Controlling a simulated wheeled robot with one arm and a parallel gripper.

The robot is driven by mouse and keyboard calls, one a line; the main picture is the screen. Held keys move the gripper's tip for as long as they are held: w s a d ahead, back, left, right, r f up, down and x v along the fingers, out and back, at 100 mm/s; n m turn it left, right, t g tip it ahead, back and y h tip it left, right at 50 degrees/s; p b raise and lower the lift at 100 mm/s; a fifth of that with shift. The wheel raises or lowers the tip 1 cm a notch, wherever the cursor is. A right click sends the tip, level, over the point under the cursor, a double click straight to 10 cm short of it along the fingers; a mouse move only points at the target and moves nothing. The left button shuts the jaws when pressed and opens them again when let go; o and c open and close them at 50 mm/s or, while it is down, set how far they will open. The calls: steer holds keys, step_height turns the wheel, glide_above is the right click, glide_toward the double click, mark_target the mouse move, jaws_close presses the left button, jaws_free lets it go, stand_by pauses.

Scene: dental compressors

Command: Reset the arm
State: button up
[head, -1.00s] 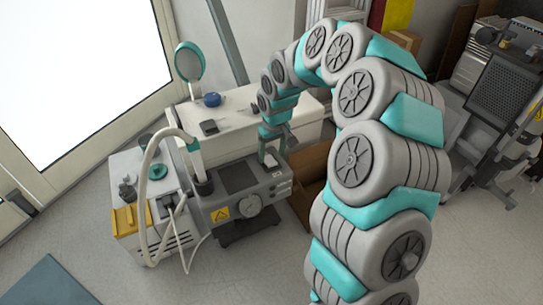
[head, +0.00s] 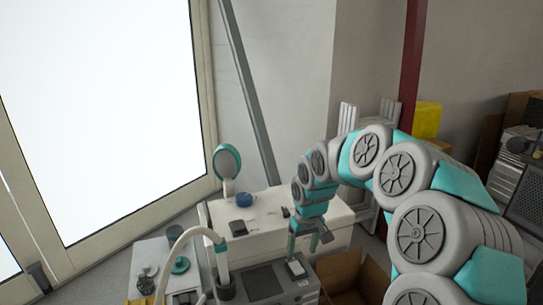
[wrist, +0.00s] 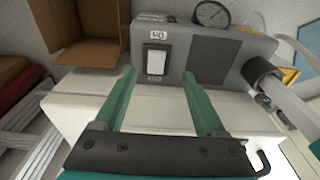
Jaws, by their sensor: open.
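My gripper (wrist: 160,76) is open, its two green fingers apart with nothing between them. In the head view my gripper (head: 292,248) points down at the back right of the grey compressor unit (head: 262,282). In the wrist view the grey unit (wrist: 262,48) lies beyond the fingertips, with a white rocker switch (wrist: 156,62) on a dark plate between the finger lines. I cannot tell whether the fingertips touch the unit. My arm arches from the right side of the head view.
A white cabinet (head: 262,228) stands behind the unit, bearing a blue pot (head: 244,199) and a round teal-rimmed mirror (head: 227,162). An open cardboard box (head: 352,270) is to the right. A pale hose (head: 178,243) arches at left. A gauge (wrist: 212,13) shows in the wrist view.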

steer(key=s+d+r+m+g, duration=0.1)
steer(key=s+d+r, duration=0.1)
steer(key=s, duration=1.7)
steer(key=s+d+r+m+g, duration=0.2)
steer(key=s+r, duration=0.2)
steer(key=s, duration=1.5)
steer(key=shift+m, duration=0.3)
